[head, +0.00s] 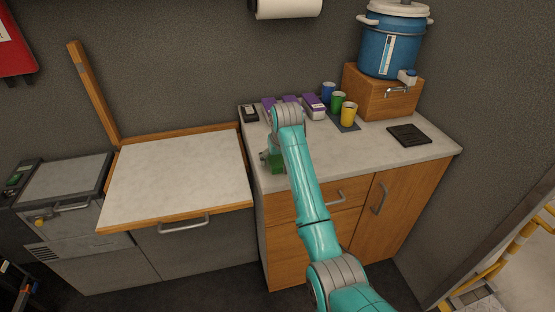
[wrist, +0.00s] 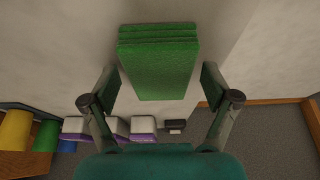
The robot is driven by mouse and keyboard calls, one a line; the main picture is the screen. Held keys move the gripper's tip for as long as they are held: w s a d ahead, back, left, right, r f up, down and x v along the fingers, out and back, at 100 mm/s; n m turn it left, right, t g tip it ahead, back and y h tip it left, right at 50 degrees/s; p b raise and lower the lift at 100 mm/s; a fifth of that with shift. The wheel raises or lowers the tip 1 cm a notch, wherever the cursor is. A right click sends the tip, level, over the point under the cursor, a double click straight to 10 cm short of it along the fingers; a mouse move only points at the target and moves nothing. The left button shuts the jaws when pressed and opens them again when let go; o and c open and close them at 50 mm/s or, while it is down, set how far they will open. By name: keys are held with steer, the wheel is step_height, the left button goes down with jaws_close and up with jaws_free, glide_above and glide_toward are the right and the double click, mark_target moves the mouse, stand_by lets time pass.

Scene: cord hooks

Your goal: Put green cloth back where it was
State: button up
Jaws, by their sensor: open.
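The green cloth (head: 277,168) is folded into a thick block and lies on the counter near its left front corner. In the wrist view the cloth (wrist: 158,68) shows its stacked folds at the far end. My gripper (wrist: 160,82) is open, with one finger on each side of the cloth and a visible gap on both sides. In the head view my gripper (head: 268,156) is right at the cloth, and my arm hides part of the counter behind it.
On the counter (head: 375,157) stand blue, green and yellow cups (head: 348,114), several purple-and-white boxes (head: 314,106) and a small black device (head: 249,113). A dark tray (head: 408,135) and a blue dispenser (head: 388,52) are right. A pale, wood-edged worktop (head: 175,180) at left is clear.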

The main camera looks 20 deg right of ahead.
steer(key=v, duration=1.2)
steer(key=shift+s, duration=0.15)
